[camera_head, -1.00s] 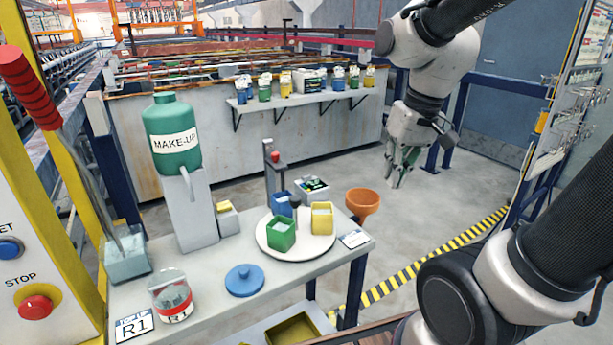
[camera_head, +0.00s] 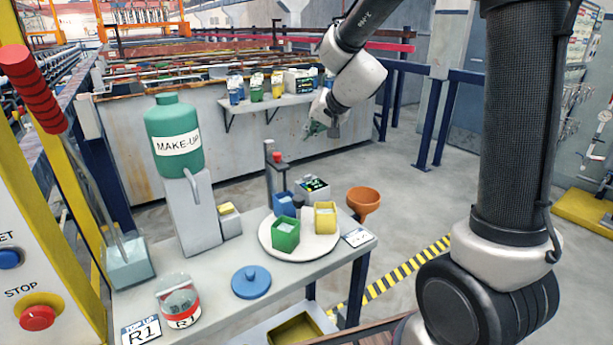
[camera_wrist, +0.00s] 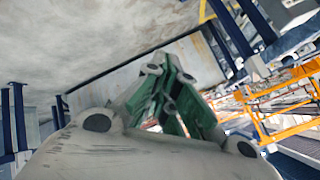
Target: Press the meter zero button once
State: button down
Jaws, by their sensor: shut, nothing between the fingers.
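The meter (camera_head: 313,188) is a small white box with a dark face and green marks. It stands at the back of the bench, behind the round white plate with the cups. Its zero button is too small to make out. My gripper (camera_head: 309,133) is in the air above and beyond the bench's back edge, up from the meter in the head view and clear of it. In the wrist view my gripper's green and grey fingers (camera_wrist: 172,74) come together, with nothing between them.
A shelf of bottles (camera_head: 268,107) lies behind.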

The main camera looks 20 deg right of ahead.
aim_at(309, 174)
jog(key=shift+f, duration=0.15)
jog(key=shift+f, duration=4.25)
jog(key=shift+f, duration=0.15)
jog(key=shift+f, duration=0.3)
jog(key=shift+f, duration=0.5)
jog(key=shift+r, duration=0.95)
jog(key=shift+r, duration=0.1)
